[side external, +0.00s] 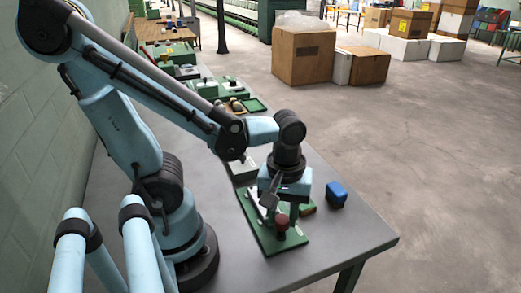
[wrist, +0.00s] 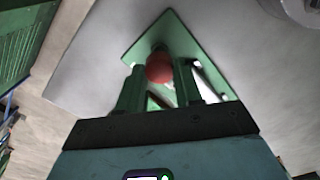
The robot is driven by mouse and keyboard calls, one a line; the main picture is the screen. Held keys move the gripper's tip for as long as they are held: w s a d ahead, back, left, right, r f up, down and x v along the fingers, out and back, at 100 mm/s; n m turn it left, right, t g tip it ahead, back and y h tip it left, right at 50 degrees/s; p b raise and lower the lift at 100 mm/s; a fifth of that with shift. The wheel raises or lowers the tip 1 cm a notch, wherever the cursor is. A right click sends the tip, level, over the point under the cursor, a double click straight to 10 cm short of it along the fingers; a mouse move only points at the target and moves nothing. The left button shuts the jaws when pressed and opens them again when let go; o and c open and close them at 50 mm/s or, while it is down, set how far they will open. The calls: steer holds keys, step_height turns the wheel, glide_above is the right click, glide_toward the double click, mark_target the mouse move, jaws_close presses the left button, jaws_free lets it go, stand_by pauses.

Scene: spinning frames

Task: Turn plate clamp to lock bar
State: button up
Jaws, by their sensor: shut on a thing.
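The green base plate (side external: 262,238) lies on the grey table near its front right, under my gripper (side external: 279,206). The plate clamp's dark red knob (side external: 282,223) stands near the plate's front end. In the wrist view the knob (wrist: 160,68) shows as a red ball between the two fingers of my gripper (wrist: 158,84), with the green plate (wrist: 172,30) behind it. My gripper is shut on the clamp; the exact contact is hard to see. The bar cannot be made out clearly, as the fingers and wrist cover much of the plate.
A blue block (side external: 336,194) sits just right of the plate, with a small red and green piece (side external: 307,208) between them. Green trays and parts (side external: 243,103) line the table behind. The table's front right corner (side external: 375,240) is clear.

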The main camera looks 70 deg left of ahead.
mark_target(285, 216)
steer(key=o, duration=1)
steer(key=shift+o, duration=0.2)
steer(key=shift+r, duration=0.1)
step_height(285, 216, up, 12)
stand_by(0.3)
steer(key=w+a+f+m+t, duration=0.2)
steer(key=w+m+t, duration=0.5)
steer(key=m, duration=0.4)
steer(key=shift+w+a+f, duration=0.3)
steer(key=shift+w+f, duration=0.05)
steer(key=shift+f, duration=0.5)
